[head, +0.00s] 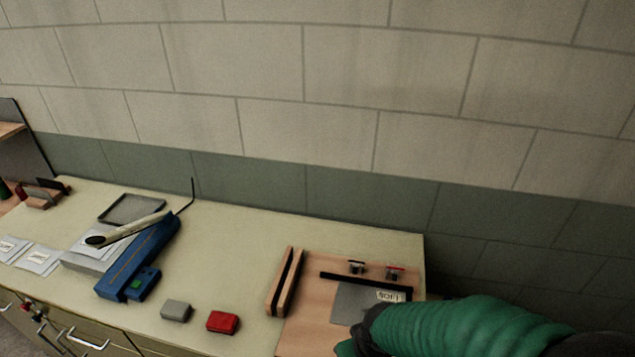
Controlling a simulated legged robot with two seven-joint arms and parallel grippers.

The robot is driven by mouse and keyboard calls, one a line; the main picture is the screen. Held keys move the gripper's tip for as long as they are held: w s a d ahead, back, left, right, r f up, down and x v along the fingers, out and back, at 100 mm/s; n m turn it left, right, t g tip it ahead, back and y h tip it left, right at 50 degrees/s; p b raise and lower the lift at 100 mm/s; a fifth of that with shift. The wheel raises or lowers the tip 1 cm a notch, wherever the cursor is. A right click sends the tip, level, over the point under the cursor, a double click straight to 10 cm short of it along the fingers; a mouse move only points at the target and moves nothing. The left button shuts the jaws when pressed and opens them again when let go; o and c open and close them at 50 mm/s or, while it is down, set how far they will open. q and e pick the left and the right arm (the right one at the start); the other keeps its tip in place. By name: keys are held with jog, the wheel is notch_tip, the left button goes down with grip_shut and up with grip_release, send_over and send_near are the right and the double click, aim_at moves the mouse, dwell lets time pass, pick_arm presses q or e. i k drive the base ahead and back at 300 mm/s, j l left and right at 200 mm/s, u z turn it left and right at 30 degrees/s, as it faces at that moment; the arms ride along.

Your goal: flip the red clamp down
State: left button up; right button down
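A small clamp with a red part (396,271) stands at the back right of a wooden board (313,315). A similar dark clamp (357,267) stands just left of it. Both are too small to tell clearly whether their handles are up or down. A grey plate (355,301) with a white label (389,296) lies in front of them, along a black bar (365,284). My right arm in a green sleeve comes in from the right, in front of the clamps and apart from them. My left gripper is out of view.
A slotted wooden block (285,282) stands at the board's left. A red box (223,322) and a grey box (176,311) lie further left, near a blue tool (140,258) and a grey tray (132,208). A block wall (300,180) rises behind the bench.

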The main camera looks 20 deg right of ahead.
aim_at(394, 271)
jog(key=i+j+z, duration=0.15)
jog(key=z, duration=0.2)
jog(key=j+z, duration=0.4)
jog(key=i+j+z, duration=0.15)
jog(key=z, duration=0.2)
